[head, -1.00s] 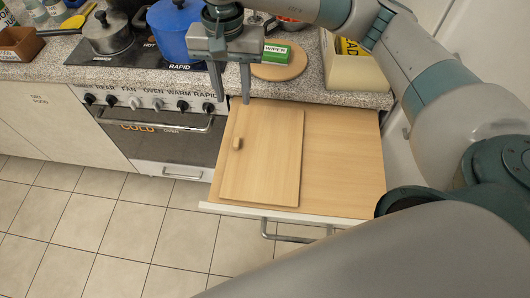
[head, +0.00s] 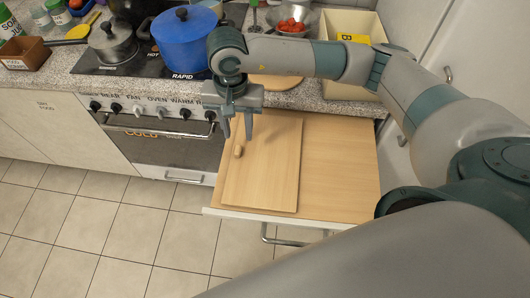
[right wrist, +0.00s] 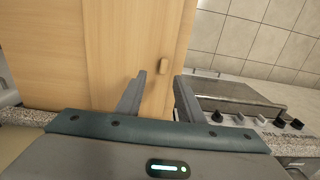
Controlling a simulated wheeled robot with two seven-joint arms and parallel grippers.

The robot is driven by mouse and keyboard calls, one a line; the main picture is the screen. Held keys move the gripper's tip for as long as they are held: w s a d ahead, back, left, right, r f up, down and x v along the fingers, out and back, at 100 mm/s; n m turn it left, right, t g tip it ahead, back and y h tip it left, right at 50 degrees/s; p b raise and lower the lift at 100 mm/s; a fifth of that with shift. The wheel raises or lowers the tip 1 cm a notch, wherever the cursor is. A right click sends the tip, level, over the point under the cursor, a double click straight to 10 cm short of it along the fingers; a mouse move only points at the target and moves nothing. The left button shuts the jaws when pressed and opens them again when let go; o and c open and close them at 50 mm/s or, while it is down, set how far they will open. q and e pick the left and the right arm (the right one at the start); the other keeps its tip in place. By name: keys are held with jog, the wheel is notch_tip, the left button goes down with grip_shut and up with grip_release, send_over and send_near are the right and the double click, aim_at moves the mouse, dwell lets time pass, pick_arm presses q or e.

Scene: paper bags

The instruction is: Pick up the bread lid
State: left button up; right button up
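The bread lid (head: 268,175) is a flat light-wood board lying over the left part of a pulled-out wooden drawer (head: 340,165). A small wooden knob (head: 238,151) stands near its left edge. My right gripper (head: 237,132) is open and empty, with its fingers pointing down close above the knob at the lid's back left. In the right wrist view, the knob (right wrist: 163,66) shows beyond and between the two spread fingers (right wrist: 158,92), apart from them. The lid (right wrist: 120,50) fills the middle of that view. My left gripper is not in view.
The drawer front has a metal handle (head: 280,240). An oven (head: 165,145) stands to the left, below a stove with a blue pot (head: 185,40) and a steel pot (head: 112,42). A cream bin (head: 350,60) stands on the counter behind. Tiled floor lies in front.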

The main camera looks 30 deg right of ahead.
aim_at(238, 149)
jog(key=shift+f, duration=1.2)
jog(key=shift+p, duration=0.4)
jog(key=shift+a+f+p, duration=0.2)
jog(key=shift+f+p, duration=0.35)
jog(key=shift+p, duration=0.05)
jog(key=f+p, duration=0.2)
jog(key=f, duration=0.1)
jog(key=shift+w+a, duration=0.1)
jog(key=shift+a, duration=0.1)
jog(key=shift+f, duration=0.55)
grip_shut()
